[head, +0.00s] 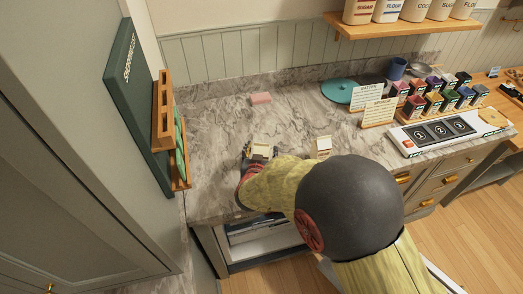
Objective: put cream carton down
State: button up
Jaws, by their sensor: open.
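A small cream-coloured carton (262,151) stands on the marbled grey countertop (215,150), right at the end of my arm. My gripper (260,155) is open around or beside it; the view is too small to tell whether the fingers touch it. A second small pale box (323,147) stands to the right, partly hidden behind my arm. I cannot read a label on either one. My forearm and dark round joint hide the front part of the counter.
A pink block (260,98) lies near the back wall. Further right are a teal round lid (339,91), small sign cards (379,113), several coloured boxes (433,103) and a numbered white panel (446,133). A green board (134,110) borders the left. The counter's back left is clear.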

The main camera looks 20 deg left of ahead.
jog(key=p+v, duration=0.2)
jog(key=v, duration=1)
jog(key=shift+r, duration=0.1)
jog(key=d+r+g+y, duration=0.3)
jog(key=d+r, duration=0.7)
jog(key=r, duration=0.4)
jog(key=s+d+r+m+g+h, duration=0.1)
jog(key=s+d+g+h, duration=0.1)
jog(key=s+d, duration=0.7)
jog(key=s+d+r+g+h, duration=0.2)
jog(key=s+d, duration=0.8)
jog(key=d, duration=0.6)
jog(key=shift+s+r+m+g+h, duration=0.3)
jog(key=shift+m+h, duration=0.1)
jog(key=shift+h, duration=0.1)
